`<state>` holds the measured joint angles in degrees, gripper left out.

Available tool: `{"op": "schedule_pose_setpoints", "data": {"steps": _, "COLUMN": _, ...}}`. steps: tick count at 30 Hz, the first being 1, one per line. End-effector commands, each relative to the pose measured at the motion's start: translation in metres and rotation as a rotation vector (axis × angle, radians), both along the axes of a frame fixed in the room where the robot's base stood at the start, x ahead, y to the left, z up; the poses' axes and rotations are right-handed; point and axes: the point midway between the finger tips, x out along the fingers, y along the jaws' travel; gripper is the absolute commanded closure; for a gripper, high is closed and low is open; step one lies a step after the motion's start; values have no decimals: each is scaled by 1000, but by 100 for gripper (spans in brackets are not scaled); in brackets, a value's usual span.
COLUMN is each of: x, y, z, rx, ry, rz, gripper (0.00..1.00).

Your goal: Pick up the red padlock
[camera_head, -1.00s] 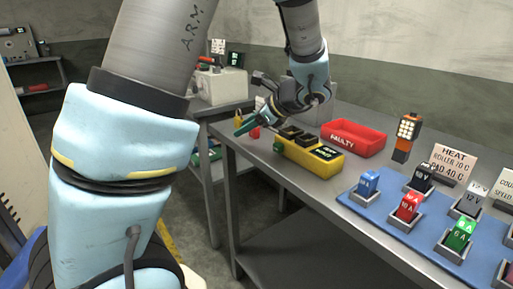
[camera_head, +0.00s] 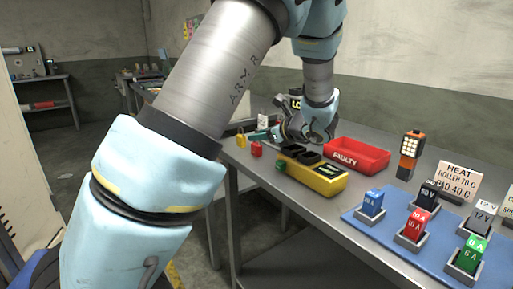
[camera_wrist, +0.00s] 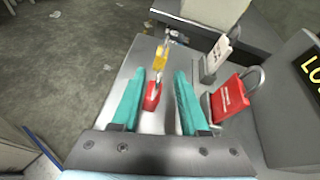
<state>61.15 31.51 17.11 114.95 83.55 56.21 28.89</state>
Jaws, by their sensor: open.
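The red padlock (camera_head: 256,149) stands near the left end of the steel bench, next to a yellow padlock (camera_head: 241,140). In the wrist view the red padlock (camera_wrist: 152,96) shows between my two teal fingers, its shackle pointing away, with the yellow padlock (camera_wrist: 160,60) just beyond. My gripper (camera_head: 262,135) is open, with a finger spread to either side of the red padlock in the wrist view (camera_wrist: 160,76). No contact is visible, and the height gap cannot be told. The other finger is mostly hidden in the head view.
A yellow box (camera_head: 318,178) and the red FAULTY bin (camera_head: 358,156) stand to the right. A blue mat (camera_head: 388,228) holds several coloured blocks. The bench's left edge is close.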

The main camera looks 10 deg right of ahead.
Motion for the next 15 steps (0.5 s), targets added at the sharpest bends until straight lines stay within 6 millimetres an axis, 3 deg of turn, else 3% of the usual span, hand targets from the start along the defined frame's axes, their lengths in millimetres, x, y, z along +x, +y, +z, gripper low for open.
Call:
{"op": "schedule_pose_setpoints", "data": {"steps": 6, "x": 24, "y": 15, "z": -8, "rx": 0, "ry": 1, "rz": 2, "gripper": 56}}
{"op": "schedule_pose_setpoints", "data": {"steps": 13, "x": 26, "y": 15, "z": -10, "rx": -1, "ry": 0, "rz": 0, "gripper": 56}}
{"op": "schedule_pose_setpoints", "data": {"steps": 15, "x": 26, "y": 15, "z": -10, "rx": -1, "ry": 0, "rz": 0, "gripper": 64}}
